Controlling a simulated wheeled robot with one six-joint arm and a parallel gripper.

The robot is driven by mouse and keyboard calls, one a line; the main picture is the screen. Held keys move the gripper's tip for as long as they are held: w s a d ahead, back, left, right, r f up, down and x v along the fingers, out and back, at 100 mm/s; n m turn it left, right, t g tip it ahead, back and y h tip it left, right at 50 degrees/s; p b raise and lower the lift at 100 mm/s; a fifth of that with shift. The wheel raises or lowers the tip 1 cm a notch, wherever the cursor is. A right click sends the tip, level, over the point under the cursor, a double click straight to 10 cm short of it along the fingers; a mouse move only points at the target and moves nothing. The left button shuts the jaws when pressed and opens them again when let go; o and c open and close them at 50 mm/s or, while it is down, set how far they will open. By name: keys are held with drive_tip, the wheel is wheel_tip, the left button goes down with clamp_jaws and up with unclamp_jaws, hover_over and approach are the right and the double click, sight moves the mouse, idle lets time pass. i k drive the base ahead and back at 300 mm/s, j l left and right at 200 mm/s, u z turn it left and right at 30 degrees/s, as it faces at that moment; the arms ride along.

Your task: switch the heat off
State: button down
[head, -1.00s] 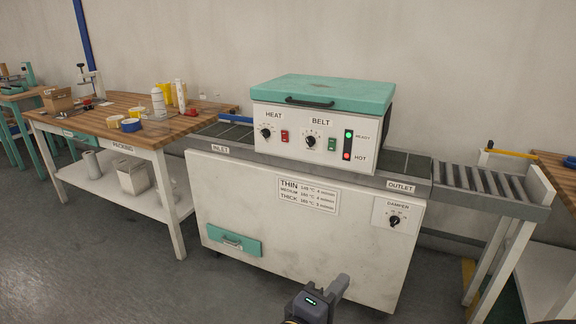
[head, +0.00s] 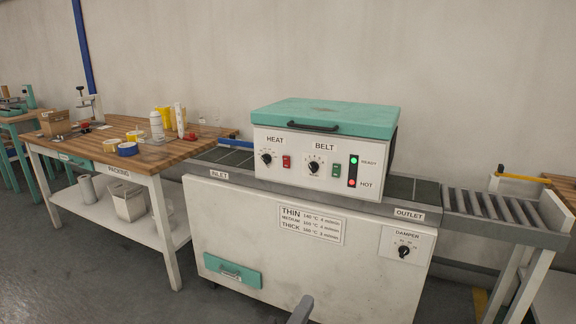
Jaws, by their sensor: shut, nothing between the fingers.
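The heat section of the oven's white control panel has a black HEAT knob (head: 266,159) with a red rocker switch (head: 286,161) to its right. The rocker is too small to tell which way it is tipped. A green READY light (head: 354,160) and a red HOT light (head: 352,183) are lit at the panel's right. My gripper is not in view. Only a small grey piece of my arm shows at the bottom edge, in front of the oven's lower body and well below the panel.
The BELT knob (head: 313,168) and green rocker switch (head: 336,171) sit right of the heat controls. A teal lid (head: 325,116) with a black handle is above. A DAMPER knob (head: 404,252) is lower right. The packing table (head: 110,150) stands left, a roller conveyor (head: 490,209) right.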

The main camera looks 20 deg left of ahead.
sight(286, 160)
drive_tip(key=i+j, duration=0.65)
drive_tip(key=i+j+u, duration=0.1)
drive_tip(key=i+j, duration=0.55)
drive_tip(key=i, duration=0.15)
